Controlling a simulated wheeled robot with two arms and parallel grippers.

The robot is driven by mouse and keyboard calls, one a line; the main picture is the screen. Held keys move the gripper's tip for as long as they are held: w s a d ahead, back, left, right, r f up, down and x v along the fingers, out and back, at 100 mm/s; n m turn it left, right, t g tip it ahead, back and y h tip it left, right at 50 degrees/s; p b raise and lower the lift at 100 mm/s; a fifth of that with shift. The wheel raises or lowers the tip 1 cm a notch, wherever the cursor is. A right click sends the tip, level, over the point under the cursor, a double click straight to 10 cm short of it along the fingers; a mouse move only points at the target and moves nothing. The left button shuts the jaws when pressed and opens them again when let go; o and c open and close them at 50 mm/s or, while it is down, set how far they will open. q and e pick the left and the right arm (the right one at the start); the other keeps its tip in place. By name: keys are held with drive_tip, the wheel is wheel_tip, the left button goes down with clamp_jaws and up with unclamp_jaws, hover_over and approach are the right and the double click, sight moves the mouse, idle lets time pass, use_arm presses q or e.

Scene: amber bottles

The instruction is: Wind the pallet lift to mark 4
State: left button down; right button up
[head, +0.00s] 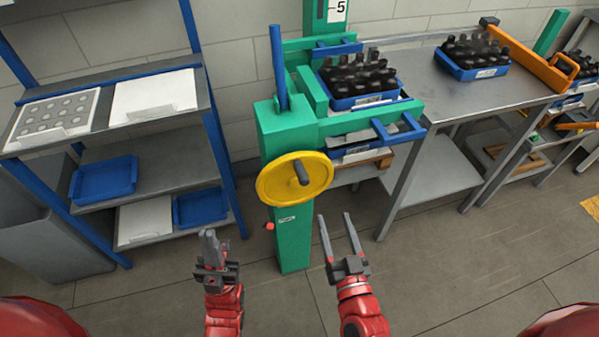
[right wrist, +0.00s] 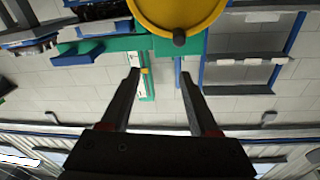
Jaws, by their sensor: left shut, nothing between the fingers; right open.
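The pallet lift is a green post (head: 290,240) with a yellow handwheel (head: 280,182) on its front. A dark crank knob (head: 301,172) sticks out from the wheel. The lift holds a blue crate of amber bottles (head: 362,100) on its carriage. A scale plate (head: 337,10) at the top shows a 5; mark 4 cannot be made out. My right gripper (head: 338,222) is open and empty, below and right of the wheel. In the right wrist view the wheel (right wrist: 180,12) and knob (right wrist: 179,38) lie beyond its fingers. My left gripper (head: 210,240) is shut and empty, lower left of the wheel.
A shelf rack (head: 60,150) with blue trays (head: 103,180) stands at left. A steel table (head: 470,95) at right bears another blue crate of bottles (head: 472,70) and an orange handle-like bar (head: 545,72). The floor in front of the post is clear.

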drive_tip(key=s+a+n+g+y, duration=0.1)
drive_tip(key=s+a+y, duration=0.1)
drive_tip(key=p, duration=0.4)
approach(302, 173)
drive_tip(key=x, duration=0.6)
drive_tip(key=f+x, duration=0.1)
drive_tip(key=x, duration=0.2)
drive_tip(key=shift+w+r, duration=0.1)
drive_tip(key=shift+x, duration=0.8)
drive_tip(key=shift+d+f, duration=0.1)
drive_tip(key=shift+f, duration=0.1)
clamp_jaws()
